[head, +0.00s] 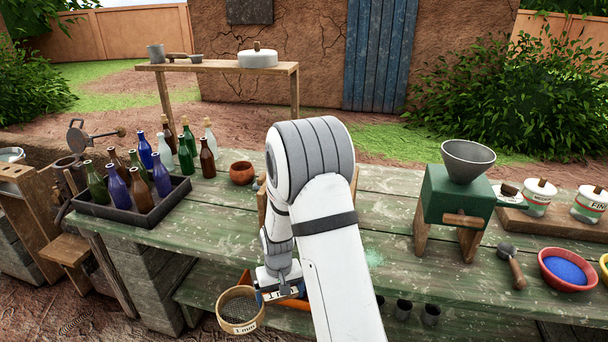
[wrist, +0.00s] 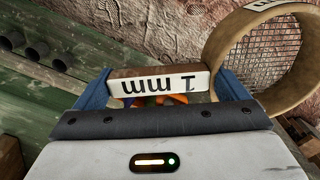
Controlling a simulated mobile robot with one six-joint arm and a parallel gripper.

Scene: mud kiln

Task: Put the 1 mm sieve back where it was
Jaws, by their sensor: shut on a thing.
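The 1 mm sieve (head: 241,310) has a round wooden rim, a wire mesh and a white "1 mm" label. It hangs in front of the green table's near edge in the head view. My gripper (head: 272,290) is to its right. In the wrist view my gripper (wrist: 166,86) has its blue fingers at both ends of a brown block with an upside-down "1 mm" label, its handle. The sieve's ring and mesh (wrist: 266,52) show to the right, tilted. My arm hides part of the table's middle, and a brown upright piece shows beside it.
A black tray of bottles (head: 140,208), a clay pot (head: 241,173) and a green grinder (head: 455,195) stand on the table. A ladle, a red bowl of blue powder (head: 565,269) and tins are at right. An orange bin (head: 296,304) and dark cups (head: 403,309) are below.

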